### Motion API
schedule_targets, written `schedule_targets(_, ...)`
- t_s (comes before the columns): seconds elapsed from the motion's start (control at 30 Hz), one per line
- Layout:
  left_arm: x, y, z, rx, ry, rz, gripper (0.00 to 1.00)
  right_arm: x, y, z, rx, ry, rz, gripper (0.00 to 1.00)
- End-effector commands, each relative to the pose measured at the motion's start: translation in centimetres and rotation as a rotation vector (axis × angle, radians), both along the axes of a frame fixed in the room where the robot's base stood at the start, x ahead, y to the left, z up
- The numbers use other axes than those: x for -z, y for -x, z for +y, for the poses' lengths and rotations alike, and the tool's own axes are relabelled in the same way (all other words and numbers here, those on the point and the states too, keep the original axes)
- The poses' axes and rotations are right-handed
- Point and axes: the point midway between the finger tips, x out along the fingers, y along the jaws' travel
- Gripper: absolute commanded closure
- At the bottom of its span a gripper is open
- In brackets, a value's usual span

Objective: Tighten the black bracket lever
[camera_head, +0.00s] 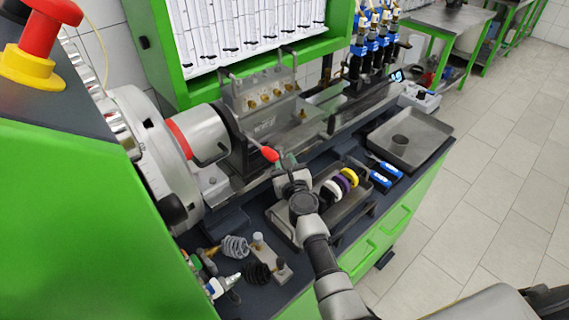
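My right gripper (288,166) is in the middle of the view, above the front of the bench, with its arm coming up from the bottom. Its fingers are small and partly hidden by the wrist, so I cannot tell whether they are open or shut. A thin lever with a red knob (269,154) points toward the gripper, just left of the fingertips. Whether they touch is unclear. I cannot clearly pick out the black bracket lever; the dark bracket area (240,150) beside the grey clamp block (262,100) is partly in shadow. My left gripper is not in view.
A large round chuck (150,150) stands at left. A tray with coloured rings (349,176) lies right of my gripper, and an empty grey tray (432,138) farther right. Coil springs (235,247) and small parts crowd the front left. Floor (490,170) at right is clear.

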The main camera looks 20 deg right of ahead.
Motion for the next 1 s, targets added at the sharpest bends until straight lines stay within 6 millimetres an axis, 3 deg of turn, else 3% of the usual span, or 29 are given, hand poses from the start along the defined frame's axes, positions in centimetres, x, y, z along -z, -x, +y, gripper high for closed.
schedule_targets(0.33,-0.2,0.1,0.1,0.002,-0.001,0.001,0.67,0.0,0.4,0.0,-0.001,0.001,0.001,0.67)
schedule_targets(0.73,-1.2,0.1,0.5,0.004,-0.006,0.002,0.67,0.1,6.4,0.3,0.0,0.0,0.001,0.67)
schedule_targets(1.0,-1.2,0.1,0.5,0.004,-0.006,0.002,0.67,0.0,7.5,0.4,0.0,0.0,0.0,0.67)
